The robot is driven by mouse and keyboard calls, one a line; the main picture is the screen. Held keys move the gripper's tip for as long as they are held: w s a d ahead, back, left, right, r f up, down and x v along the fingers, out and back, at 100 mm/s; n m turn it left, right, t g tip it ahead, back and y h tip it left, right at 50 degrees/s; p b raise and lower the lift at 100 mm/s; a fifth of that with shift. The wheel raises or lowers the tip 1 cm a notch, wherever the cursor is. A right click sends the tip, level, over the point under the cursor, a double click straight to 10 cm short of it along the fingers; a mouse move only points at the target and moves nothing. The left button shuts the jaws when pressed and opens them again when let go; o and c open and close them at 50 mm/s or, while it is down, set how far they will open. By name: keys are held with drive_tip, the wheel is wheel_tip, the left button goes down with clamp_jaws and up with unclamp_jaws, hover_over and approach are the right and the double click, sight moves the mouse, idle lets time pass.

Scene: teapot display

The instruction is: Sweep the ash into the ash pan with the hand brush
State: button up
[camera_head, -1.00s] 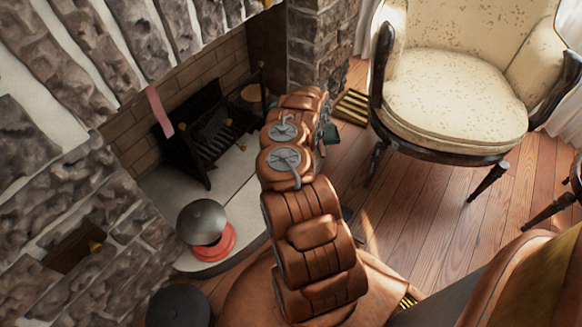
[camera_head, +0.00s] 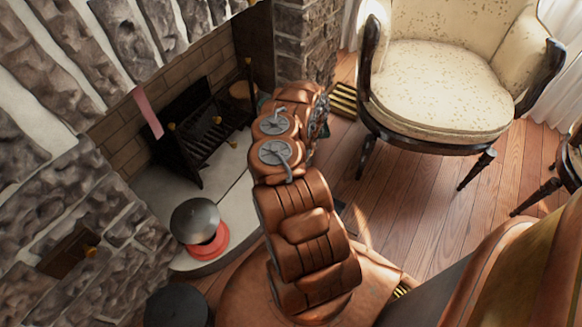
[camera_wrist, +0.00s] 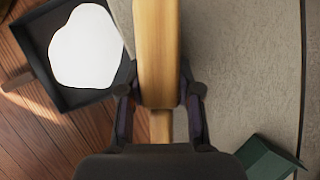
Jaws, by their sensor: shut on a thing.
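In the wrist view my gripper (camera_wrist: 159,95) is shut on the light wooden handle of the hand brush (camera_wrist: 157,45). Its bristles are out of sight. The ash pan (camera_wrist: 40,45), a dark square tray with a wooden handle, lies on the plank floor at upper left, beside the pale hearth. A flat bright white patch (camera_wrist: 85,45), seemingly the ash, shows inside the pan's rim. I cannot make out other ash. In the head view my arm hides the gripper and brush.
The stone hearth (camera_head: 228,180) carries a black grate (camera_head: 205,140) and a red pot with a grey lid (camera_head: 195,220). A green object (camera_wrist: 268,160) is at lower right in the wrist view.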

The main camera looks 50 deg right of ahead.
drive_tip(key=shift+s+d, duration=0.15)
drive_tip(key=shift+s, duration=1.35)
drive_tip(key=shift+p, duration=0.35)
drive_tip(key=shift+r+p, duration=1.1)
drive_tip(key=shift+r, duration=0.6)
